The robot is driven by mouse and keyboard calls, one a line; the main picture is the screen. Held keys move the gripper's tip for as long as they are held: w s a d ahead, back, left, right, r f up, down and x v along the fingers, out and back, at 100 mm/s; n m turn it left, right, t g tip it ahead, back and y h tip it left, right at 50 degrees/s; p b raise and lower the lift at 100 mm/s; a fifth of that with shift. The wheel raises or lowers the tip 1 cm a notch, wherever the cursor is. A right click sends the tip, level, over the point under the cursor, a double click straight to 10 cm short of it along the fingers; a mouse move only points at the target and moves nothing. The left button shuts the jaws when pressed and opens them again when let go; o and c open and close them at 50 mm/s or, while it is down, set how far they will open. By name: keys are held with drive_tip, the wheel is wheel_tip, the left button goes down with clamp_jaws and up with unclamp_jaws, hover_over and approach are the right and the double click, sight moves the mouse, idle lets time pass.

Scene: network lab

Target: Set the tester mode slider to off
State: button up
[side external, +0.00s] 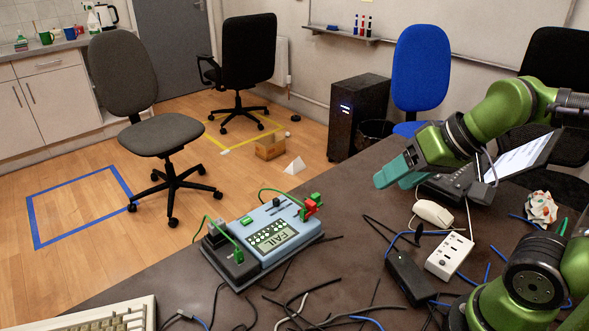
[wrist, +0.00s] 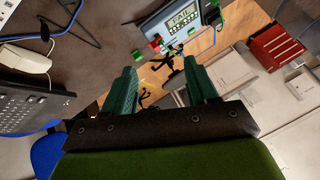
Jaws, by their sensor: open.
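The tester (wrist: 208,14) also shows at the top of the wrist view, partly cut off. My gripper (side external: 392,178), with teal fingers, is open and empty, well right of the tester and apart from it. Its fingers also show in the wrist view (wrist: 158,72).
A black adapter (side external: 409,277), a white power strip (side external: 449,257) and a white mouse (side external: 433,213) lie right of the tester. Loose cables cover the front of the table. A keyboard (side external: 110,318) is at front left. Bare table lies between tester and gripper.

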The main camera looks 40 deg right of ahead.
drive_tip(key=shift+c, duration=0.5)
drive_tip(key=shift+f, duration=0.2)
drive_tip(key=shift+c, duration=1.1)
drive_tip(key=n+g+h, duration=0.2)
drive_tip(key=n+g, duration=0.2)
drive_tip(key=g, duration=0.3)
hover_over(276, 202)
drive_tip(key=d, duration=0.1)
wheel_tip(276, 202, down, 5)
drive_tip(key=shift+w+r, duration=0.7)
drive_tip(key=shift+r, duration=0.25)
wheel_tip(276, 202, down, 16)
drive_tip(key=shift+a, duration=0.15)
clamp_jaws()
